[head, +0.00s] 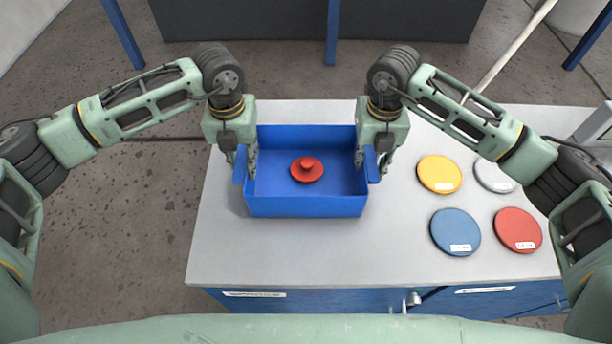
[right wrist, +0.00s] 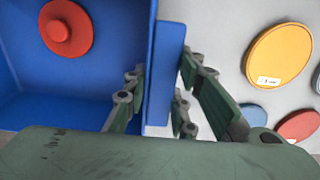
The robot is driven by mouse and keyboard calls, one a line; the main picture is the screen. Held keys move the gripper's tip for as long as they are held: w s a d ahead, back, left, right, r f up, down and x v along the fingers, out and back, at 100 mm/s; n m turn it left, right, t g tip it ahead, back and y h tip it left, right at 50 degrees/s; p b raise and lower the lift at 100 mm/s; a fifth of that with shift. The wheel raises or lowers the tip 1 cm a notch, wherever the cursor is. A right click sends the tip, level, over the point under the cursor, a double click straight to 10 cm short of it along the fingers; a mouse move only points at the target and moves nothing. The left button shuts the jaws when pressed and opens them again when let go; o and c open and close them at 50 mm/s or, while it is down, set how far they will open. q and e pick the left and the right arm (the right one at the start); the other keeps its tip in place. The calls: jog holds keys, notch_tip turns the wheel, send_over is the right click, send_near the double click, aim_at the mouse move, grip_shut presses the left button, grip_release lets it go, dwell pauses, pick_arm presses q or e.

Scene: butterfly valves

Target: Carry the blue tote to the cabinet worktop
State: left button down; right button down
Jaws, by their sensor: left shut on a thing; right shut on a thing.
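The blue tote (head: 305,207) is at the left part of the cabinet worktop (head: 300,260), upright. I cannot tell whether it rests on the surface or hangs just above it. A red round piece with a knob (head: 307,170) lies inside it. My left gripper (head: 242,172) is shut on the tote's left side wall. My right gripper (head: 373,167) is shut on its right side wall. In the right wrist view the fingers (right wrist: 158,100) stand on either side of the blue wall (right wrist: 166,70), and the red piece (right wrist: 67,28) shows inside.
Right of the tote lie a yellow disc (head: 439,174), a white disc (head: 494,176), a blue disc (head: 455,232) and a red disc (head: 517,230). The worktop in front of the tote is clear. A blue post (head: 333,30) stands beyond the worktop.

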pick_arm(q)
jog(key=c, duration=1.9)
grip_release()
jog(key=shift+a+f, duration=0.15)
jog(key=shift+f, duration=0.25)
pick_arm(e)
jog(key=c, duration=1.9)
grip_release()
jog(key=shift+d+f, duration=0.15)
jog(key=shift+f, duration=0.25)
pick_arm(q)
jog(key=shift+o, duration=0.8)
jog(key=shift+r, duration=0.15)
pick_arm(e)
jog(key=shift+o, duration=0.8)
jog(key=shift+r, duration=0.15)
pick_arm(q)
jog(key=shift+o, duration=1.4)
pick_arm(e)
jog(key=shift+o, duration=1.4)
jog(key=shift+r, duration=0.15)
pick_arm(q)
notch_tip(320, 180, up, 12)
pick_arm(e)
notch_tip(320, 180, up, 12)
